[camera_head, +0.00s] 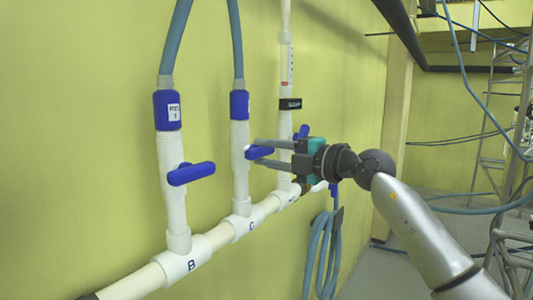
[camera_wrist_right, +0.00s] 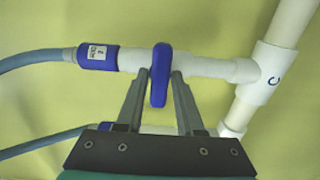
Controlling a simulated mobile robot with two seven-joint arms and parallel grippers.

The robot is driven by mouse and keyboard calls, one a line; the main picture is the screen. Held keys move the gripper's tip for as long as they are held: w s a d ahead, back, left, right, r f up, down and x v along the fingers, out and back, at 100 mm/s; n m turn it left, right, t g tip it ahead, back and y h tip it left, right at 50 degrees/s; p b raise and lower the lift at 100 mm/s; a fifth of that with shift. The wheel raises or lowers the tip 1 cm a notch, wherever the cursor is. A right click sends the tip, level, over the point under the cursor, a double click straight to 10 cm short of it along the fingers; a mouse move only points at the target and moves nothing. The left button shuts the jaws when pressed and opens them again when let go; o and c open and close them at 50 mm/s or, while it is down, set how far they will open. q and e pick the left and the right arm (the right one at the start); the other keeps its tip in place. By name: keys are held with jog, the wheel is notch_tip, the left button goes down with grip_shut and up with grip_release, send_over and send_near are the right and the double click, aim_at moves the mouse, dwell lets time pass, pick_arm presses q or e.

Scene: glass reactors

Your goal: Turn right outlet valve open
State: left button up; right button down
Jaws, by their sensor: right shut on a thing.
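Two white vertical pipes with blue hoses stand along the wall. The right one carries a blue valve handle (camera_head: 257,153), which also shows in the wrist view (camera_wrist_right: 159,70). This handle lies crosswise to its pipe. My right gripper (camera_head: 262,149) is shut on it; in the wrist view the fingertips (camera_wrist_right: 160,76) sit on either side of it. The left pipe has another blue valve handle (camera_head: 191,173), also crosswise, with nothing touching it. The tee (camera_wrist_right: 269,75) beside the held valve is marked C. My left gripper is not in view.
A white horizontal pipe (camera_head: 215,234) runs along the yellow wall below the valves. A third vertical pipe (camera_head: 285,120) stands close behind the gripper. A coiled blue hose (camera_head: 322,250) hangs below. A metal ladder (camera_head: 495,170) stands at the right.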

jog(key=shift+n, duration=0.3)
jog(key=n, duration=0.3)
jog(key=n+b, duration=0.1)
jog(key=n, duration=0.3)
jog(key=n+b, duration=0.2)
jog(key=n, duration=0.3)
jog(key=shift+f, duration=0.1)
jog(key=shift+n+b, duration=0.8)
jog(key=shift+n, duration=1.3)
jog(key=c, duration=0.7)
grip_release()
jog(key=shift+d, duration=0.1)
